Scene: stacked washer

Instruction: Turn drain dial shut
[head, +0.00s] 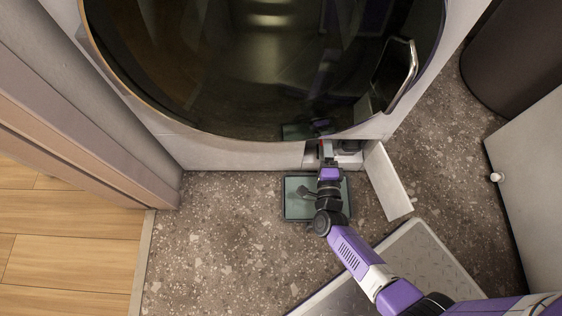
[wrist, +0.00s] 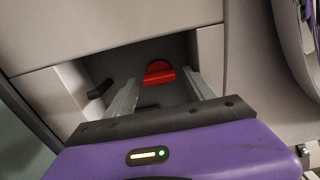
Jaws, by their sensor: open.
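The red drain dial (wrist: 160,72) sits on the back wall of the recess at the bottom of the washer (head: 240,155). In the wrist view my gripper (wrist: 161,90) points into the recess, its two grey fingers apart, one on each side below the dial. I cannot tell whether the fingers touch it. In the head view my gripper (head: 326,150) reaches the recess opening, and the arm hides most of the dial there.
The small access flap (head: 388,180) hangs open right of the recess. A dark green tray (head: 297,207) lies on the floor below my wrist. A dark hose end (wrist: 100,89) shows left of the dial. A white cabinet (head: 530,180) and a dark bin (head: 515,55) stand at right.

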